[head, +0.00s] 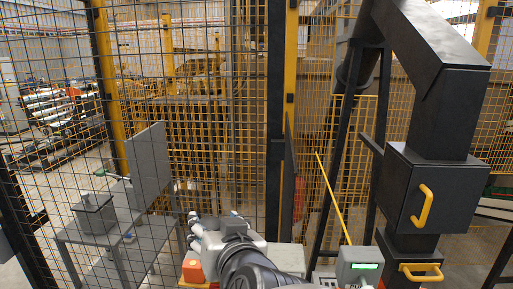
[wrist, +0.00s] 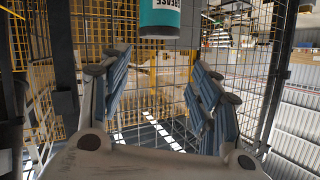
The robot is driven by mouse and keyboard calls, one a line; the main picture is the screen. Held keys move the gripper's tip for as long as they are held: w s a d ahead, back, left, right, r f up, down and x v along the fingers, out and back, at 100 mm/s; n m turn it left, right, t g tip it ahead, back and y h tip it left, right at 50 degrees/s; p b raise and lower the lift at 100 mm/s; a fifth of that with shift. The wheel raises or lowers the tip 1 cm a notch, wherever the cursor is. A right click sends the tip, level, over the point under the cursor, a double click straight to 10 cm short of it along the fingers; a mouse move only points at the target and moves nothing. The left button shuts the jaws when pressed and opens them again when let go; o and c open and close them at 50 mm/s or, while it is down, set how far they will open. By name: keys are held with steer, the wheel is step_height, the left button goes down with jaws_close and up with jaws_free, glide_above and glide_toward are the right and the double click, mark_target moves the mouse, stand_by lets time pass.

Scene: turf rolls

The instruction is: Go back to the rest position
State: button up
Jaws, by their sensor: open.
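My gripper (wrist: 157,88) is open in the wrist view, with its blue-padded fingers spread wide and nothing between the pads. In the head view my gripper (head: 192,230) is small, at the end of my arm at the bottom centre, in front of the mesh fence. A teal cylinder (wrist: 159,16) with upside-down lettering and a dark end shows at the top of the wrist view. It is cut off by the edge and apart from the fingers.
A mesh fence (head: 225,130) with yellow posts spans the head view. A grey table (head: 100,232) with a grey box (head: 95,215) stands left. A black column (head: 430,190) with yellow handles and a box with a green display (head: 360,266) stand right. An orange block (head: 193,269) is beside my arm.

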steer(key=s+d+f+m+g+h, duration=0.1)
steer(key=s+d+f+g, duration=0.3)
steer(key=s+d, duration=0.6)
steer(key=s+d+f+m+g+h, duration=0.1)
steer(key=s+d+f+g+h, duration=0.3)
steer(key=s+d+f, duration=0.3)
steer(key=s+d, duration=0.3)
steer(key=d, duration=0.2)
steer(key=shift+s+f+g+h, duration=0.3)
steer(key=shift+s+f, duration=0.05)
steer(key=shift+f, duration=0.05)
